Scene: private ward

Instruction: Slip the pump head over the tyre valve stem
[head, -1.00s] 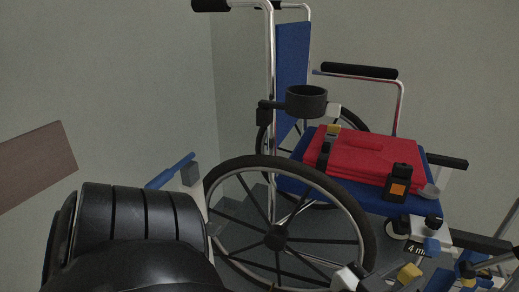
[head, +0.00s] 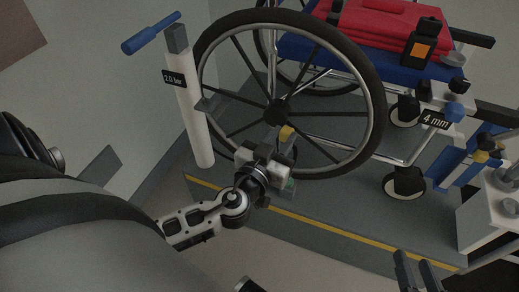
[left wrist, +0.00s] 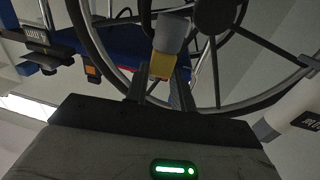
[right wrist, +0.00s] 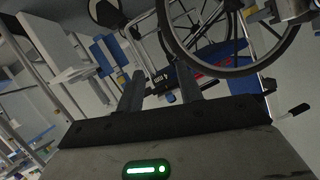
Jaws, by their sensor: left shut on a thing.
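My left gripper (head: 281,142) is shut on the pump head (head: 287,132), a yellow block with a grey nozzle. In the head view it is in front of the near wheel (head: 375,100), just below the hub. In the left wrist view the pump head (left wrist: 161,64) sits between the fingertips, its grey end pointing towards the wheel's spokes. I cannot make out the valve stem, nor whether the pump head touches anything. My right gripper (right wrist: 160,92) is open and empty; its dark fingers also show at the bottom of the head view (head: 415,268).
The white pump (head: 195,115) with a blue handle and a "2.0 bar" label stands left of the wheel.

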